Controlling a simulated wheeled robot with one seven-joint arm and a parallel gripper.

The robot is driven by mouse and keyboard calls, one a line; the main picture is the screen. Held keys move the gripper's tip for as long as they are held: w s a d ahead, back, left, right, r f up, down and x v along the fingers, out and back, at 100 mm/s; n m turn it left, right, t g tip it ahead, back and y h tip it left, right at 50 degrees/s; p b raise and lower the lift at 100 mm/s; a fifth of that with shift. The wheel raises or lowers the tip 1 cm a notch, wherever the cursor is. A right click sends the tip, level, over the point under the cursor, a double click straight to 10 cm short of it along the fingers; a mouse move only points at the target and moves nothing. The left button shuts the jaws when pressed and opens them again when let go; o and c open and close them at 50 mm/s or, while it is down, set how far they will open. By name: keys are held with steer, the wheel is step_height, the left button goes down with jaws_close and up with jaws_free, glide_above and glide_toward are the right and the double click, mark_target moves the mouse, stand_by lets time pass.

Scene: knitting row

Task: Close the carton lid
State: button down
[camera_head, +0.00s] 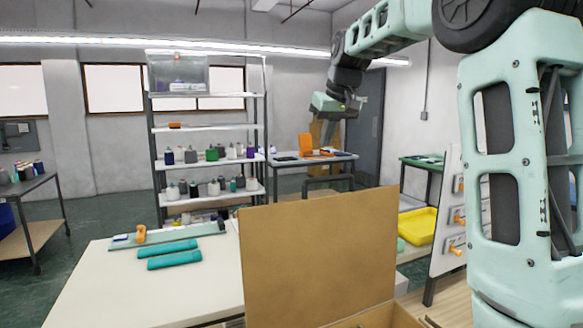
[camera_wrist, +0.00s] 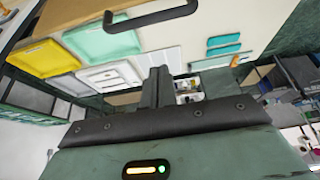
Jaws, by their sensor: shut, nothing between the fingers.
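The carton lid (camera_head: 320,255) is a large brown panel standing upright, close to me at the lower middle of the head view. Part of the open carton (camera_head: 375,318) shows below it at the bottom edge; its inside is mostly out of view. My gripper (camera_head: 327,138) is high up, above and apart from the lid, pointing down. In the wrist view my gripper (camera_wrist: 157,78) has its fingers together with nothing between them. A brown strip at the top of the wrist view may be part of the lid; I cannot tell.
A white table (camera_head: 150,285) with teal rolls (camera_head: 170,255) lies left of the lid. A dark handle bar (camera_head: 330,182) shows behind the lid's top, and also in the wrist view (camera_wrist: 150,16). A yellow tray (camera_head: 418,225) is at right. Shelves (camera_head: 208,130) stand behind.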

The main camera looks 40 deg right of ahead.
step_height(320, 180, down, 9)
steer(key=d+p, duration=0.1)
steer(key=p, duration=0.3)
steer(key=shift+w+r, duration=0.2)
steer(key=shift+w, duration=0.05)
stand_by(0.5)
